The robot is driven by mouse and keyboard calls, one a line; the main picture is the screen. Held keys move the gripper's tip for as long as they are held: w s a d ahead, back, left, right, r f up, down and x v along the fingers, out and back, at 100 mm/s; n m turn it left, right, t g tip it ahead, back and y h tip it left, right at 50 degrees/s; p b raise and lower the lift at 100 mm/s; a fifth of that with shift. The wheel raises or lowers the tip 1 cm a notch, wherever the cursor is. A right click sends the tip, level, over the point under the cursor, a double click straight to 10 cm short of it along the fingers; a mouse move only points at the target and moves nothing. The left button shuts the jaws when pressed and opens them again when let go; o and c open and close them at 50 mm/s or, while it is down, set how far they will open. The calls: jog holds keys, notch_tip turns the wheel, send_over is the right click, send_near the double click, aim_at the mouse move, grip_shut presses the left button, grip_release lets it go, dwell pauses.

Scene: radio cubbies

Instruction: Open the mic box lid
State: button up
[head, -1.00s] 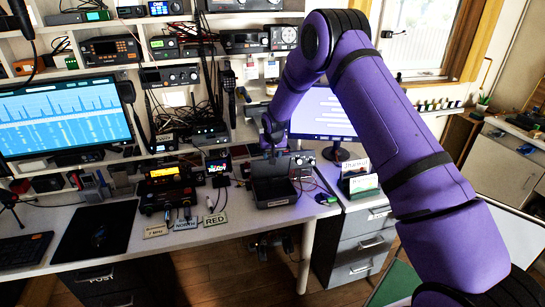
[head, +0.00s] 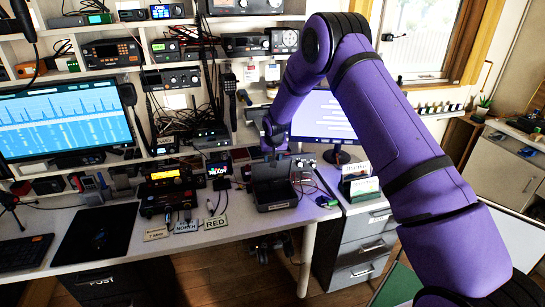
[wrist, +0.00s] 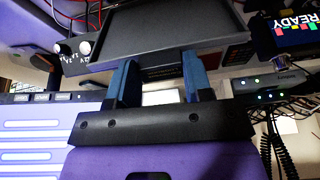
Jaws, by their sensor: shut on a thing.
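The mic box (head: 277,206) is a dark, open-topped box near the front edge of the desk. Its dark lid (head: 270,172) stands raised at the back of the box, roughly upright. My gripper (head: 272,152) is at the top of the raised lid, reaching down from behind it. In the wrist view my gripper (wrist: 160,82) shows two blue fingers at the edge of the dark lid (wrist: 155,35). The fingers are shut on the lid; the exact contact is partly hidden by the lid.
Left of the box stand a radio with an orange display (head: 167,175) and a RED label (head: 215,222). A monitor (head: 322,118) stands behind right, and small sign cards (head: 362,180) stand to the right. Shelves of radios and hanging cables crowd the back.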

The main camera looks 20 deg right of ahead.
jog(key=shift+w+r, duration=0.1)
jog(key=o, duration=1.3)
jog(key=v, duration=1)
jog(key=shift+r, duration=0.3)
